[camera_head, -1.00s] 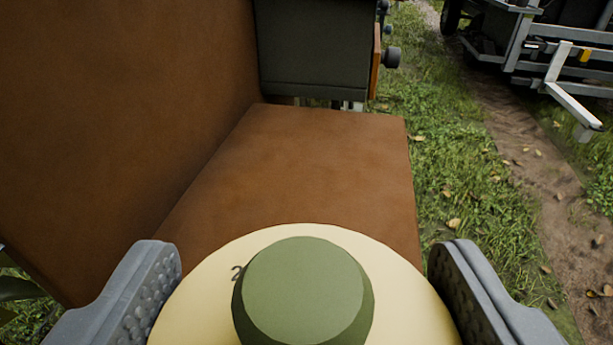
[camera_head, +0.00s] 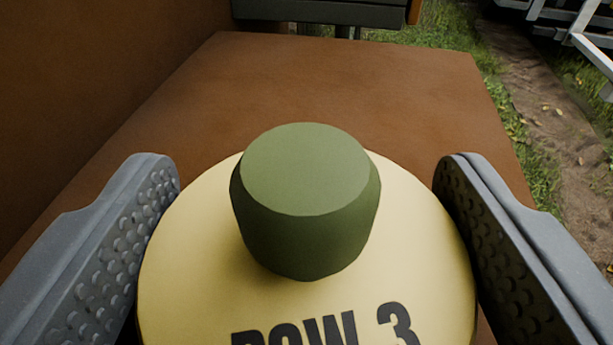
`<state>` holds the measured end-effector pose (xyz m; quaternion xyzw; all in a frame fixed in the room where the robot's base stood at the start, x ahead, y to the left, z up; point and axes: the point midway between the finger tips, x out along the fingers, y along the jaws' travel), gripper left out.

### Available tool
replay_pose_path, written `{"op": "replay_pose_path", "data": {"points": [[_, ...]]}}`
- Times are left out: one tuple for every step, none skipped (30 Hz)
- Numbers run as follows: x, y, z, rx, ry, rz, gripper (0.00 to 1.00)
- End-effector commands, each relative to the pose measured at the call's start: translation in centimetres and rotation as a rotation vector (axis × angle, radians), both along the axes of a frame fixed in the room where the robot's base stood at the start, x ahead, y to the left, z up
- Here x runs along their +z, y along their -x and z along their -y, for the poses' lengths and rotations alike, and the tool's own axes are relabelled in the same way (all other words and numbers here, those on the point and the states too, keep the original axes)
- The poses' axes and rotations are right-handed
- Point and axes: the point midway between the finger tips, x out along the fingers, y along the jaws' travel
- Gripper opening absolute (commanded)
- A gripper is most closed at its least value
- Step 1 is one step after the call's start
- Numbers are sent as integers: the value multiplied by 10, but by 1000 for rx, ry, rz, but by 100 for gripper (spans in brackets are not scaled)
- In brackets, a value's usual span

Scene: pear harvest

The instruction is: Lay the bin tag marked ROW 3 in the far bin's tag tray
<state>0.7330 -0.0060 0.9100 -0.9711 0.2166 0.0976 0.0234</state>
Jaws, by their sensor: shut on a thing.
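The bin tag (camera_head: 205,265) is a round cream disc with a dull green knob on top. Black lettering reading ROW 3 shows on its near part, cut by the bottom edge of the picture. My gripper (camera_head: 307,165) is shut on the tag, with one grey dimpled finger at each side of the disc. The tag is over a flat brown surface (camera_head: 330,85); its underside is hidden, so I cannot tell whether it touches. I cannot tell whether this surface belongs to the far bin's tag tray.
A brown upright wall (camera_head: 90,80) rises along the left of the flat surface. A dark box-like part (camera_head: 320,12) stands beyond its far edge. Grass and a dirt track (camera_head: 555,120) lie to the right, with a grey metal frame (camera_head: 590,40) at the top right.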

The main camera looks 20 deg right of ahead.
Motion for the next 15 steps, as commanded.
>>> {"op": "replay_pose_path", "data": {"points": [[-10, -2, 0, 2, 1, -2, 49], [-12, -2, 0, 4, 1, -1, 49], [-15, -3, -1, 7, 0, -2, 49], [-15, -4, -1, 8, -1, -2, 49], [-15, -4, -2, 9, -1, -2, 49], [-15, -4, -2, 10, -1, -2, 49], [-14, -4, -3, 11, -1, -2, 49], [-14, -4, -3, 11, -1, -2, 49], [-14, -4, -3, 11, -1, -2, 49], [-14, -4, -3, 11, -1, -2, 49], [-14, -4, -3, 12, -1, -2, 49], [-15, -4, -3, 12, -1, -2, 49], [-16, -4, -3, 12, -1, -2, 49], [-16, -4, -3, 12, -1, -2, 49], [-18, -4, -3, 12, 0, -2, 49]]}}
